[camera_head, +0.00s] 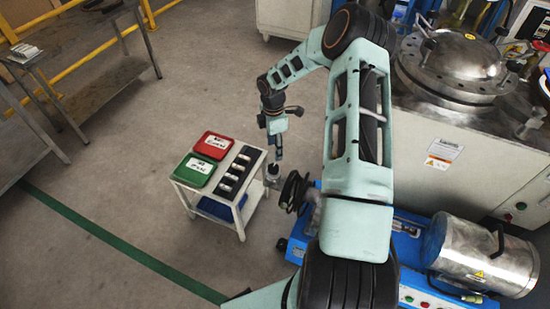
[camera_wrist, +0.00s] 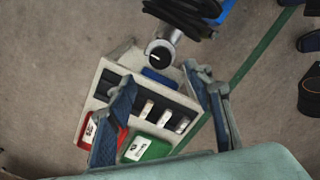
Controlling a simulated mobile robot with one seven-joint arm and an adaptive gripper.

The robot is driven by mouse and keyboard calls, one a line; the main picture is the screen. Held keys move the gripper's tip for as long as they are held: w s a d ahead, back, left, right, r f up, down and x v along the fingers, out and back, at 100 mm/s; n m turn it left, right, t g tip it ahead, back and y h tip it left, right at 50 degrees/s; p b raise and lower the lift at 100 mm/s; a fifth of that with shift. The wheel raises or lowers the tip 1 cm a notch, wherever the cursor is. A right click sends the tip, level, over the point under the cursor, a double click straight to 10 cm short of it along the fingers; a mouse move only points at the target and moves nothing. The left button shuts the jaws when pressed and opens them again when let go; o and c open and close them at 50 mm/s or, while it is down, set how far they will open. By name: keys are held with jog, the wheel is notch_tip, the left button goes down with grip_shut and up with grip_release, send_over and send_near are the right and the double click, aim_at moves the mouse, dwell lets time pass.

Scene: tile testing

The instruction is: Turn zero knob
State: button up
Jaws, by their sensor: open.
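A small round black dial with a pale mark and a silver body, which looks like the zero knob (camera_wrist: 160,52), shows in the wrist view at the upper middle. In the head view, a small grey cylinder (camera_head: 272,172) beside the white cart is probably the same part; its dial face is not clear there. My gripper (camera_head: 279,153) points down just above that cylinder. In the wrist view my gripper (camera_wrist: 160,82) is open, with its blue-padded fingers spread wide and nothing between them. The knob appears just past the fingertips; I cannot tell the exact gap.
Black coiled hose (camera_head: 293,191) and the blue machine (camera_head: 410,250) lie close on the right. Floor left of the cart is clear.

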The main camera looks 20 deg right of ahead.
aim_at(273, 167)
jog(key=f, duration=0.3)
jog(key=f+b, duration=0.1)
jog(key=f, duration=0.3)
jog(key=f+b, duration=0.1)
jog(key=f, duration=0.3)
jog(key=shift+w+a+f, duration=0.1)
jog(key=shift+a, duration=0.15)
jog(key=shift+c, duration=0.4)
jog(key=c, duration=1.1)
